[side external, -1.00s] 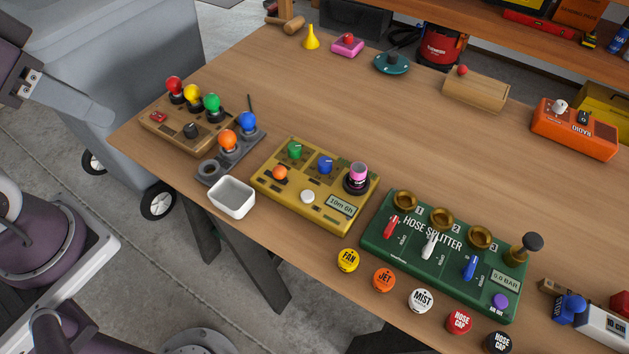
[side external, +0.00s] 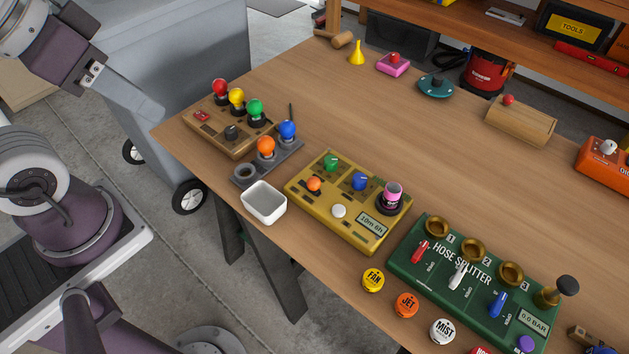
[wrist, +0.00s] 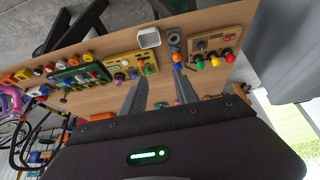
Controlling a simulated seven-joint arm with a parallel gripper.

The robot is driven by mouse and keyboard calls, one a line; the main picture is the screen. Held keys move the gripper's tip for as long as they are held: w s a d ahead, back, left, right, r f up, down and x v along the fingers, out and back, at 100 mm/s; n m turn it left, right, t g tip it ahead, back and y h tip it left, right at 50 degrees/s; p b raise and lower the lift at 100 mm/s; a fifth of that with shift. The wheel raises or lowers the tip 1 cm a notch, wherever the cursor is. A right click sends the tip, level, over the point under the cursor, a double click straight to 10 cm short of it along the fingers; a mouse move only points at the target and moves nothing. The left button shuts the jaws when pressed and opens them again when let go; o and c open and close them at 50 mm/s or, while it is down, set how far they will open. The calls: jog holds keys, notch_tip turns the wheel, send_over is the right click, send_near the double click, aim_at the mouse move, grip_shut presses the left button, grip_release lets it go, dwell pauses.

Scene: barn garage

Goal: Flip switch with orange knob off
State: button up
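A yellow control box (side external: 350,220) sits near the table's front edge in the side view, with an orange knob (side external: 314,184) at its left end, a green and a blue knob, a white button and a pink-topped dial. Left of it, an orange ball knob (side external: 266,146) stands on a grey plate beside a blue one. In the wrist view that orange ball (wrist: 177,57) shows close to the right fingertip in the picture; contact is not visible. My gripper (wrist: 161,74) is open and empty, its two grey fingers spread. In the side view it is at upper left, away from the boxes.
A white tray (side external: 264,203) sits at the front edge between the grey plate and yellow box. A wooden box with coloured knobs (side external: 228,128) stands left, a green hose splitter (side external: 440,262) right. A grey bin (side external: 180,75) stands beyond the table's left end. The table's middle is clear.

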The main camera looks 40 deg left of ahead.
jog(key=shift+w, duration=0.1)
jog(key=c, duration=0.3)
jog(key=w+m, duration=0.1)
jog(key=w+m+g, duration=0.1)
jog(key=w+r+m, duration=0.1)
jog(key=shift+d+g+y, duration=0.3)
jog(key=shift+g, duration=0.1)
grip_shut()
jog(key=w+d+f+m+g+y, duration=0.3)
jog(key=w+d+f+m+y, duration=0.2)
jog(key=w+d+m, duration=0.6)
jog(key=d+f+m+t+y, duration=0.2)
jog(key=d+f, duration=0.4)
jog(key=f, duration=0.3)
jog(key=d+f+m+t+y, duration=0.3)
jog(key=d+f+m+y, duration=0.1)
jog(key=d+f+m, duration=0.3)
notch_tip(320, 180, down, 3)
jog(key=shift+d+r+y, duration=0.1)
jog(key=shift+d+y, duration=0.1)
jog(key=shift+y, duration=0.1)
jog(key=shift+s, duration=0.1)
